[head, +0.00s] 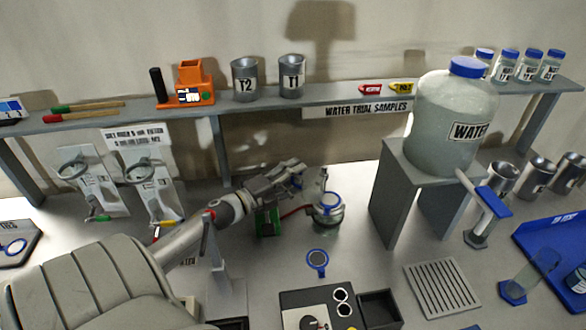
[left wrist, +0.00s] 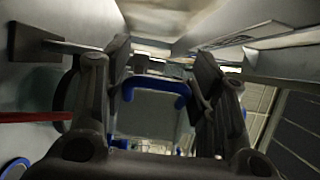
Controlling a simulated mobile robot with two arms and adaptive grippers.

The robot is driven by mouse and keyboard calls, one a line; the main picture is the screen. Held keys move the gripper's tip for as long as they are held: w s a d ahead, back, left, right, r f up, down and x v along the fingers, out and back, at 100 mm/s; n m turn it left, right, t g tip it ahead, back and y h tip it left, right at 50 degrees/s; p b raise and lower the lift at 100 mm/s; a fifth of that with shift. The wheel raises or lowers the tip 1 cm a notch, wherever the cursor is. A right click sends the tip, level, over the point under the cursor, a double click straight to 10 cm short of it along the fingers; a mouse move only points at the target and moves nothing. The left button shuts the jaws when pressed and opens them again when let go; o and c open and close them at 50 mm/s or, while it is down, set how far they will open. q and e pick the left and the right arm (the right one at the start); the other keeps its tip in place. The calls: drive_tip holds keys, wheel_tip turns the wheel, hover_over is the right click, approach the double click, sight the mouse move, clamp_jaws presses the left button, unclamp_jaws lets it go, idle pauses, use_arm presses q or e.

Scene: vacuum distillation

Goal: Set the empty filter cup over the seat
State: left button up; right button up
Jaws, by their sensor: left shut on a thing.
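My left gripper (head: 294,172) reaches in from the left over the middle of the table, at the upper left of the glass vessel. In the left wrist view, its fingers (left wrist: 160,85) stand either side of a clear, blue-rimmed piece (left wrist: 152,101), which looks like the filter cup, and are shut on it. I cannot make this piece out clearly against the fingers in the head view. A round glass vessel (head: 328,219) with a blue ring at its top stands just below and right of the gripper. Whether the cup touches it is hidden. My right gripper is not in view.
A red hose (head: 296,212) runs between a green block (head: 267,222) and the vessel. A blue ring piece (head: 317,262) lies in front. A raised stand (head: 393,190) carries the water jug (head: 453,117) at right. A shelf (head: 330,95) crosses the back.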

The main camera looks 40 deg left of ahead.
use_arm(q)
drive_tip(key=shift+s+d+f, duration=0.25)
drive_tip(key=shift+d+f, duration=0.05)
drive_tip(key=shift+d, duration=0.3)
drive_tip(key=shift+d+f, duration=0.1)
drive_tip(key=o, duration=1)
drive_tip(key=shift+o, duration=0.8)
drive_tip(key=shift+s, duration=0.15)
drive_tip(key=s+a, duration=0.2)
drive_tip(key=s, duration=1)
drive_tip(key=shift+s+a+r, duration=0.15)
drive_tip(key=shift+s+r, duration=0.15)
drive_tip(key=shift+r, duration=0.1)
